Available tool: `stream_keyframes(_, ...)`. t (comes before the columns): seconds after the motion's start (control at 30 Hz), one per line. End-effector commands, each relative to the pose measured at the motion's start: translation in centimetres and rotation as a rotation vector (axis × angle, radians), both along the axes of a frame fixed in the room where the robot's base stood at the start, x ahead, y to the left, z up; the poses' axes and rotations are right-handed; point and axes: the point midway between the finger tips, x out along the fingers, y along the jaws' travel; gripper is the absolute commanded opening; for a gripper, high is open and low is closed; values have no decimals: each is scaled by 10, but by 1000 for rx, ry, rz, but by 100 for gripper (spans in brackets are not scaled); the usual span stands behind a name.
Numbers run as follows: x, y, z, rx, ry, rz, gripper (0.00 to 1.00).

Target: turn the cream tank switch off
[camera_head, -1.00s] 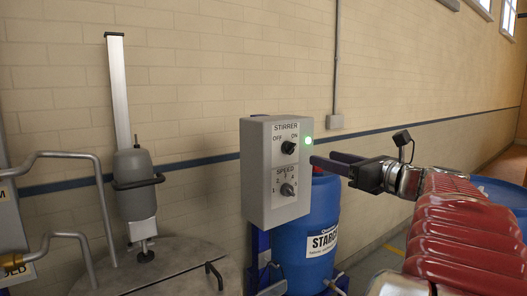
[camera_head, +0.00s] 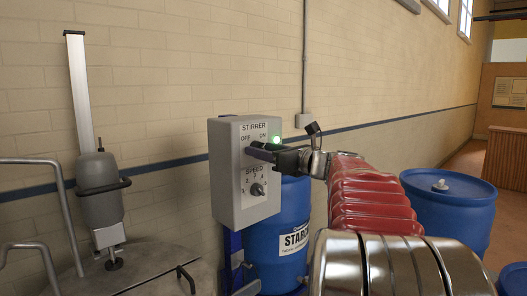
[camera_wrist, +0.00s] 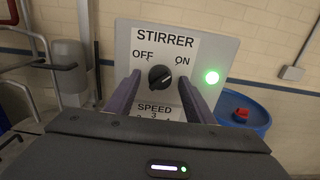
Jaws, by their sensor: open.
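The light grey stirrer control box (camera_head: 228,180) stands in front of the brick wall. Its upper black knob (camera_wrist: 159,76) sits below the OFF and ON labels; its pale mark seems to point up and right, toward ON. The green lamp (camera_wrist: 211,77) beside it is lit. My gripper (camera_head: 256,151) is open at the front of the box, level with this knob. In the wrist view, the two fingers of my gripper (camera_wrist: 159,87) stand on either side of the knob; contact cannot be told. In the head view the gripper hides the knob.
The lower speed knob (camera_head: 257,189) is just under my gripper. A blue starch drum (camera_head: 270,250) stands behind the box and another blue drum (camera_head: 450,215) at right. A tank lid (camera_head: 140,275) with a stirrer motor (camera_head: 99,190) and bent pipes are at left.

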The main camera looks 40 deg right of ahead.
Motion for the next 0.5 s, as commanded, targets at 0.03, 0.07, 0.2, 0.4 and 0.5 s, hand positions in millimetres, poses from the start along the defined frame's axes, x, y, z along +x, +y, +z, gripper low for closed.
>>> stream_keyframes(0.03, 2, 0, 0, 0, 0, 0, 49)
stream_keyframes(0.07, 2, 0, 0, 0, 0, 0, 49)
stream_keyframes(0.2, 2, 0, 0, 0, 0, -1, 49)
stream_keyframes(0.4, 2, 0, 0, 0, 0, -1, 42)
stream_keyframes(0.5, 2, 0, 0, 0, 0, -1, 35)
